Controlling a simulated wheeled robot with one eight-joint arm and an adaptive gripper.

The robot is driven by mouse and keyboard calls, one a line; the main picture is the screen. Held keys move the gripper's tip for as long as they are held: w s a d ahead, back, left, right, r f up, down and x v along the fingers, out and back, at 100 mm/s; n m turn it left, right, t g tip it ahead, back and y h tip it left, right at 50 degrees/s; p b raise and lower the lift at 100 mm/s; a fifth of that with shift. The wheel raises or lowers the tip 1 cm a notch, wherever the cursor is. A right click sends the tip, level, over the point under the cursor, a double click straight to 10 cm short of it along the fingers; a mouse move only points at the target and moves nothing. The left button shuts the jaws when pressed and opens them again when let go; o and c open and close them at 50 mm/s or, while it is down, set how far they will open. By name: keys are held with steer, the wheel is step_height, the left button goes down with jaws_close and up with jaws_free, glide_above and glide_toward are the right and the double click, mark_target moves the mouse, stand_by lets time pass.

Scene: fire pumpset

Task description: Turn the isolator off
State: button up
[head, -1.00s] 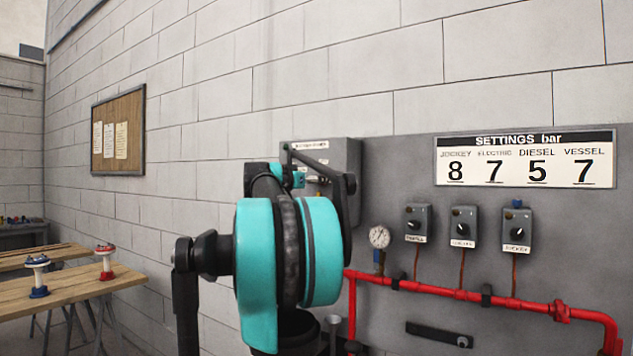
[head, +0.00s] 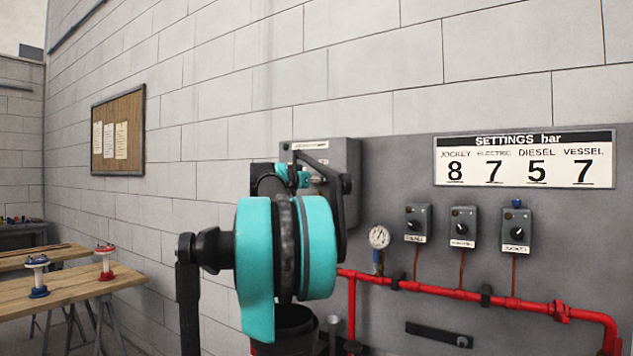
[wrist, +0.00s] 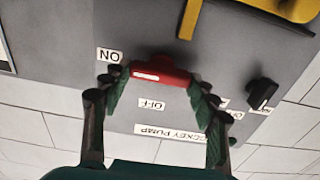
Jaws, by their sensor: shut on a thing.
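The isolator is a red handle (wrist: 160,72) on a grey panel box, seen upside down in the wrist view. An ON label (wrist: 109,55) is at the handle's left and an OFF label (wrist: 151,104) is just below it. The handle lies roughly level across the picture, with a pale mark towards its left end. My gripper (wrist: 157,78) has its green fingers on both ends of the handle and is shut on it. In the head view the grey box (head: 340,150) is partly behind my arm, and the handle cannot be made out there.
A black knob (wrist: 262,93) sits right of the handle, and a yellow bar (wrist: 255,8) crosses above. A JOCKEY PUMP label (wrist: 170,132) is below. Right of the box are a gauge (head: 379,238), grey switches (head: 463,226) and a red pipe (head: 440,290). A wooden bench (head: 75,288) stands left.

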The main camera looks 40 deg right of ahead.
steer(key=shift+w+n, duration=0.15)
steer(key=shift+n, duration=0.35)
steer(key=n, duration=1.7)
steer(key=shift+w+a+f, duration=0.15)
steer(key=shift+w, duration=0.05)
stand_by(0.4)
steer(key=o, duration=1.2)
steer(key=shift+c, duration=0.2)
